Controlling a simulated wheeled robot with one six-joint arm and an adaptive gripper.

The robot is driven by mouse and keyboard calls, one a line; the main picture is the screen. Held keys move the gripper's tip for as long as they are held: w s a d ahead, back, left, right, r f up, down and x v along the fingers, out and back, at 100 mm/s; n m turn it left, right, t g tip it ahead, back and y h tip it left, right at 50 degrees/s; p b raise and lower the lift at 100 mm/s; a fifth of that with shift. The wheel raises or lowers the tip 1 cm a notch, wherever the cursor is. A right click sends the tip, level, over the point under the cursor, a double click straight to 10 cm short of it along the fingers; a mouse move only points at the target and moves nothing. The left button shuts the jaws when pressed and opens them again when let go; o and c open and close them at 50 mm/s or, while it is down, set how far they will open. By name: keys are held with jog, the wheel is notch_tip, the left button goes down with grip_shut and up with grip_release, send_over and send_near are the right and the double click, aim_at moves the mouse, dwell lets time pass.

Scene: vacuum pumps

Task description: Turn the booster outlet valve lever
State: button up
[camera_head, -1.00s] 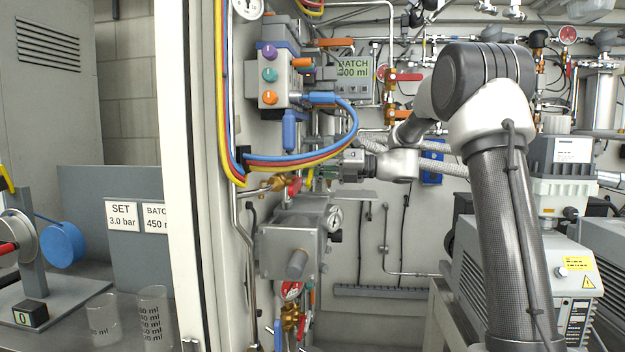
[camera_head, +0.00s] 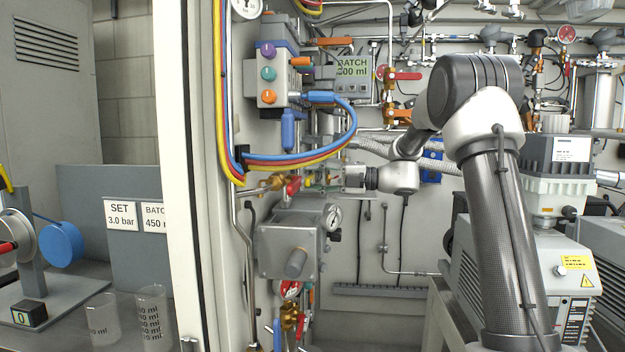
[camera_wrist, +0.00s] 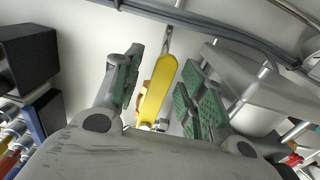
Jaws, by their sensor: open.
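A long yellow lever (camera_wrist: 157,88) shows in the wrist view, lying between the two green-padded fingers of my gripper (camera_wrist: 160,72). The fingers are open, with a visible gap on each side of the lever. Its narrow metal end points away from the camera, and its near end is by a small metal fitting. In the head view my gripper (camera_head: 322,180) points left among the valves above the grey pump box. The lever is too small and crowded there to make out clearly. No label naming the booster outlet valve is readable.
A red valve handle (camera_head: 293,186) sits close left of my gripper. Blue, red and yellow hoses (camera_head: 300,160) loop just above it.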

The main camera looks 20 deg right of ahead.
jog(key=shift+s+d, duration=0.25)
jog(key=shift+d, duration=0.3)
jog(key=shift+d, duration=0.1)
jog(key=shift+v, duration=2.85)
